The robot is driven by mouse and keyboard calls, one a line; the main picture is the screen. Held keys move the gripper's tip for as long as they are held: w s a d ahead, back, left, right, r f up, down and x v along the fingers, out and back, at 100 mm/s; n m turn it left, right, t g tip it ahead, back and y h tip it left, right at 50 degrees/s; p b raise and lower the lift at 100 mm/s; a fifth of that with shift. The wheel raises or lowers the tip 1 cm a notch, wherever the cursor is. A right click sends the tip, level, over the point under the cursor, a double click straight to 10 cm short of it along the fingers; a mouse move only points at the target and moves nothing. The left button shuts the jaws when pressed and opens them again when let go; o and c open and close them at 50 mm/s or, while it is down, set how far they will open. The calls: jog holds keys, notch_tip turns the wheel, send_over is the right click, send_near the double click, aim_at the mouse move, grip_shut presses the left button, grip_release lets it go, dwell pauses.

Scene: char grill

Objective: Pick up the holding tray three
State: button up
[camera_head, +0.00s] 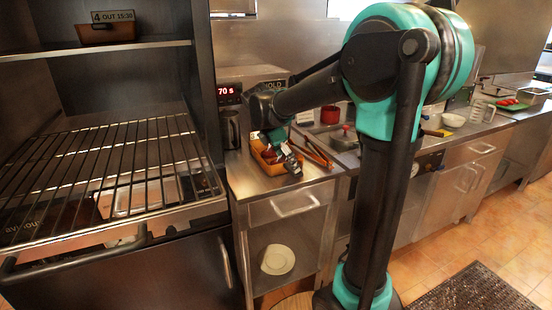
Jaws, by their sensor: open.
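A small orange-brown tray (262,163) sits on the steel counter right of the grill, with some dark and reddish contents. I cannot read a number on it. My gripper (291,163) is open and reaches down over its right side, hiding part of it. I cannot tell whether the fingers touch the tray. Another brown tray (106,33) sits on the upper shelf at the left, under a label reading "4 OUT 15:30". No tray in view is legibly marked three.
The char grill grate (110,165) fills the left. Tongs (313,152) lie on the counter right of my gripper. A red pot (331,114) stands farther back, and a dark mug-like container (230,130) stands left of the tray. A white plate (277,259) is on the shelf below.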

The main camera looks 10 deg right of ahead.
jog(key=shift+x, duration=2.65)
jog(key=shift+c, duration=0.6)
jog(key=c, duration=1.4)
jog(key=shift+r, duration=0.15)
